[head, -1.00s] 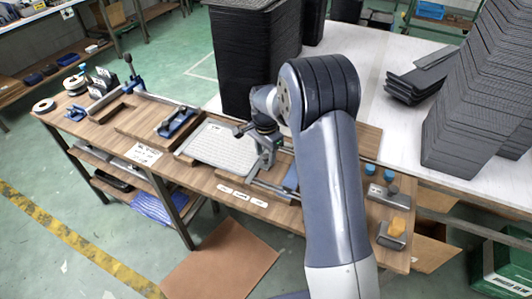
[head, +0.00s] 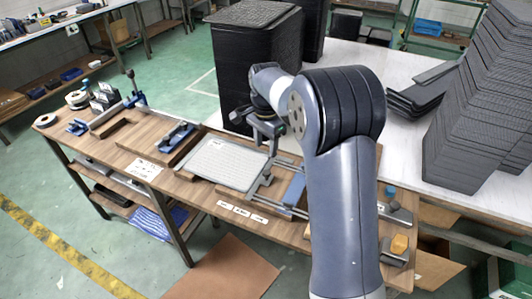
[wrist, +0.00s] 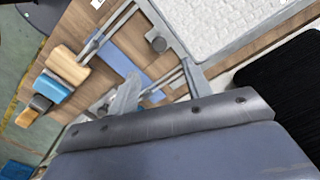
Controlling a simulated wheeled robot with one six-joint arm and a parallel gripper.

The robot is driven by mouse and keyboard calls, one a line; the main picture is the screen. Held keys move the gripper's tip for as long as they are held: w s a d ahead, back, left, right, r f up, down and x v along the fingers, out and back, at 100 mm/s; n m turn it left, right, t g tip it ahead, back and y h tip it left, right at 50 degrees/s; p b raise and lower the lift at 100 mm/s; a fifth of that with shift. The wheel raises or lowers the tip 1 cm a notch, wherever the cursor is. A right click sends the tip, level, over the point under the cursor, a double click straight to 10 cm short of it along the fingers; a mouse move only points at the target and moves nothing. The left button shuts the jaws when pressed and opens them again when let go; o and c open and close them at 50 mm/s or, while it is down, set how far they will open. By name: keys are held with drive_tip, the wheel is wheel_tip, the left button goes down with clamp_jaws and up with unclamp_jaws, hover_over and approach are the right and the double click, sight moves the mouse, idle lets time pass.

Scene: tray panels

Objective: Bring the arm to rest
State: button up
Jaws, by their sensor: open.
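My arm rises from the bottom right of the head view and bends back over the wooden workbench (head: 205,199). The panel lies flat on the bench.
A tall stack of black trays (head: 252,65) stands close behind the gripper. More dark stacked trays (head: 490,105) are at the right on a white table (head: 380,135). Blue clamps (head: 178,136), metal rails and a yellow-topped block (head: 399,244) sit on the bench.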

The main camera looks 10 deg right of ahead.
sight(268, 173)
idle(0.4)
wheel_tip(268, 173, down, 11)
drive_tip(key=shift+r, duration=0.15)
drive_tip(key=shift+s+d, duration=0.2)
drive_tip(key=shift+d, duration=0.1)
idle(0.3)
